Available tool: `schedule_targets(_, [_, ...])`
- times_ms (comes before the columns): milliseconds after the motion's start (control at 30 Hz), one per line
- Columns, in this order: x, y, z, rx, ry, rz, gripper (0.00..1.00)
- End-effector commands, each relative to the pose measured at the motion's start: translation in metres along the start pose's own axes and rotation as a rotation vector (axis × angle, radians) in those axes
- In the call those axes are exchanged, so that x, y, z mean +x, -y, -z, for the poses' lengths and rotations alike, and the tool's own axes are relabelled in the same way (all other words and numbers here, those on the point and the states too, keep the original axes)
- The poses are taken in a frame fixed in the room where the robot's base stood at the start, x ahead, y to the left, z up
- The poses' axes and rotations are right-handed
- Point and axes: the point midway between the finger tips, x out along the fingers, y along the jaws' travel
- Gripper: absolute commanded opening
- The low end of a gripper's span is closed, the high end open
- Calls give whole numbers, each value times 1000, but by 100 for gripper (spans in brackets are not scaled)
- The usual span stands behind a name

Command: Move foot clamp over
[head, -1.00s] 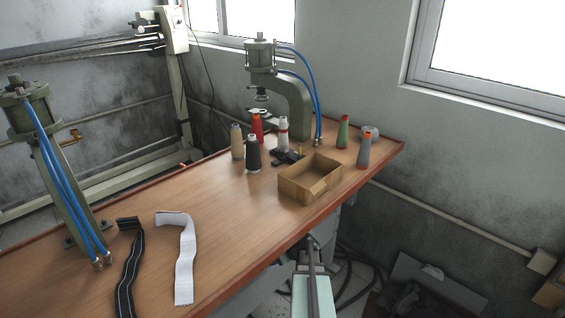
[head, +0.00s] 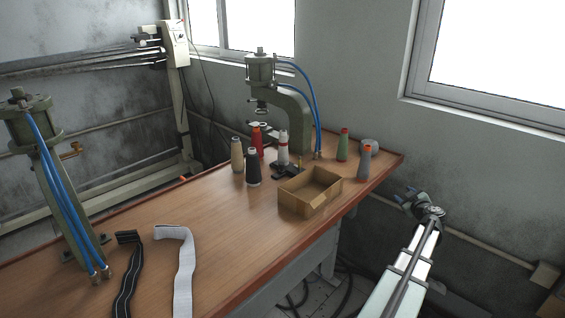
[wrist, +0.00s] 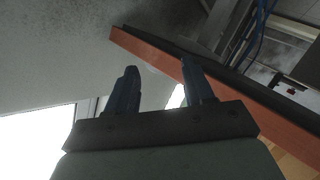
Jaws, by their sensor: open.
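A small dark metal piece (head: 285,171) with a brass-coloured part lies on the table behind the cardboard box; it may be the foot clamp, but it is too small to be sure. My gripper (head: 408,196) is off the table's right edge, in front of the grey wall, well right of the box and the dark piece. In the wrist view, my gripper's (wrist: 160,82) two dark fingers are apart with nothing between them.
The open cardboard box (head: 296,208) stands near the table's right edge. Several thread cones (head: 254,167) stand around the dark piece. A green pneumatic press (head: 292,115) with blue hoses stands behind. Black (head: 127,275) and white straps (head: 184,270) lie in front; the table's middle is clear.

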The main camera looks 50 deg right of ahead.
Motion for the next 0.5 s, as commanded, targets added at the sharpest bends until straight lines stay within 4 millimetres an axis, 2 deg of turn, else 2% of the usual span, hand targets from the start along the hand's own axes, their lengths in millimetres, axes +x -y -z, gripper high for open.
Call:
schedule_targets(33, [-10,-29,-1,-17,-7,-46,52])
schedule_targets(200, [-42,-102,8,-69,-39,-173,52])
schedule_targets(300, [-55,-134,19,-87,-63,-229,52])
schedule_targets(500, [-66,-170,56,-101,-127,-281,52])
